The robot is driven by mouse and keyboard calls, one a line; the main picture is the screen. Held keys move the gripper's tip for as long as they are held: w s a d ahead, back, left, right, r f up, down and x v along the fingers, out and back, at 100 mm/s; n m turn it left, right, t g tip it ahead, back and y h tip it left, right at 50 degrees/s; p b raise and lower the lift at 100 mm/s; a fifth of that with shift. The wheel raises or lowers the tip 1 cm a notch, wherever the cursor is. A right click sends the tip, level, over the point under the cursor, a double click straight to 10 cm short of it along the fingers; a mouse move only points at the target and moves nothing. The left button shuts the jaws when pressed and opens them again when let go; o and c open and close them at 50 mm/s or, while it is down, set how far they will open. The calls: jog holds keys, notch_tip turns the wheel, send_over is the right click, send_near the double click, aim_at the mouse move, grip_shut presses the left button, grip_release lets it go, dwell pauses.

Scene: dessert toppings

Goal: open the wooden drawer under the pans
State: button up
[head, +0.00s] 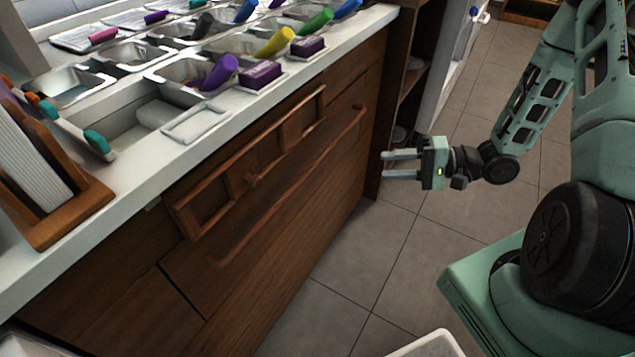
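The wooden drawer (220,213) is in the head view, in the brown counter front just below the pans. My gripper (388,165) is to the right of the drawer, over the floor. Its two fingers point left toward the counter, apart, with nothing between them. It touches nothing that I can see.
Open shelves (410,75) stand past the counter's end. A wooden holder (60,220) sits on the countertop at left.

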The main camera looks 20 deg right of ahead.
jog(key=b+x, duration=0.3)
jog(key=x, duration=1.4)
jog(key=shift+b, duration=0.4)
jog(key=shift+a, duration=0.15)
grip_shut()
